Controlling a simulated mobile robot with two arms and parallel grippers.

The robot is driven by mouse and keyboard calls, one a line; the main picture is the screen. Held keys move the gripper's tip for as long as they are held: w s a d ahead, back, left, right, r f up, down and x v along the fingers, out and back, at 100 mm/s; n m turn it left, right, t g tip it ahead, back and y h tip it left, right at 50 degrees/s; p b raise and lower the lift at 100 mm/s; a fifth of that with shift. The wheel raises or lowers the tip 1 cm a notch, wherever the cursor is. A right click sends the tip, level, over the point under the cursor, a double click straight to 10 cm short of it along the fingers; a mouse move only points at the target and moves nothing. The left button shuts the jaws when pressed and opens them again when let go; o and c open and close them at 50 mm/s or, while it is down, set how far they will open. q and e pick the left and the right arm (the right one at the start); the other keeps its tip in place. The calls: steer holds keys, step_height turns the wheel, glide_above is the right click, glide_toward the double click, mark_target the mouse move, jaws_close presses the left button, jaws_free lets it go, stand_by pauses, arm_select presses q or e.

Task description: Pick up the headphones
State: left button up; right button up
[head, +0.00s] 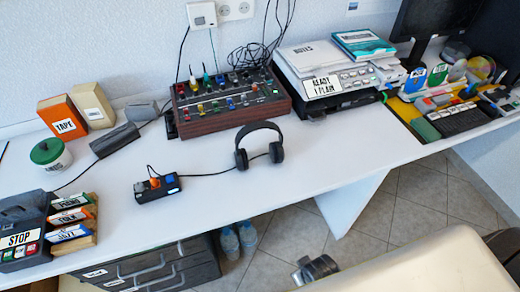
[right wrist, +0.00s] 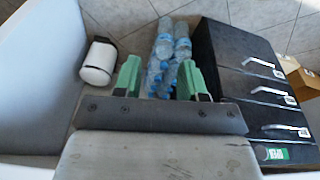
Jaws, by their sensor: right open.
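The black headphones (head: 272,152) rest on the white desk, near its front edge at the middle of the head view. The band arches at the top and both ear cups sit toward the desk. A thin cable runs from them to a small black box. My right gripper (right wrist: 157,82) shows in the right wrist view with two green fingers spread apart and nothing between them. It faces the floor area beside a dark drawer unit, away from the headphones, which are not in that view. My left gripper is not in view.
The small black box (head: 158,187) with an orange knob lies left of the headphones. A wooden-sided mixer (head: 229,104) stands behind them, a printer (head: 327,79) to the right. Desk right of the headphones is clear.

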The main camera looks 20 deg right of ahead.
steer(key=w+d+r+t+h, duration=0.1)
steer(key=w+r+t, duration=0.35)
steer(key=r, duration=1.05)
steer(key=n+t+p, duration=0.1)
steer(key=n+t, duration=1)
steer(key=n, duration=0.4)
glide_toward(259, 124)
steer(key=w, duration=0.5)
steer(key=w+p, duration=0.1)
steer(key=w, duration=0.4)
steer(key=shift+d+f, duration=0.15)
steer(key=shift+f, duration=0.1)
steer(key=shift+c, duration=0.2)
jaws_close()
